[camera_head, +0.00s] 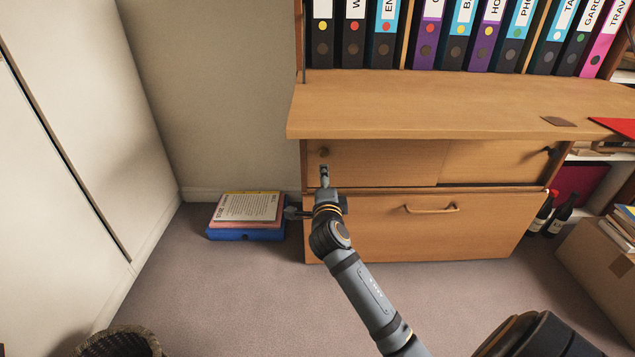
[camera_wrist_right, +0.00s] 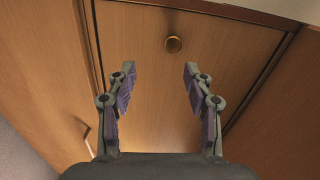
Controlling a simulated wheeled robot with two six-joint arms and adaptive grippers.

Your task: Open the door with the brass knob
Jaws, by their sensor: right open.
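The brass knob (camera_head: 323,151) sits near the left edge of the left cabinet door (camera_head: 395,158), under the wooden top. In the right wrist view the round brass knob (camera_wrist_right: 173,44) shows beyond the fingertips, just above the gap between them. My right gripper (camera_head: 324,176) is in front of the cabinet, just below the knob in the head view, and partly hides the door's lower left corner. In the wrist view its two fingers (camera_wrist_right: 160,72) are apart, with nothing between them. My left gripper is not in view.
The right door (camera_head: 490,168) has a dark knob (camera_head: 549,152). A drawer (camera_head: 450,235) with a bar handle lies below. The wooden top (camera_head: 420,105) overhangs the doors. Papers on a blue box (camera_head: 245,234) lie left of the cabinet. Carpet (camera_head: 240,300) in front is clear.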

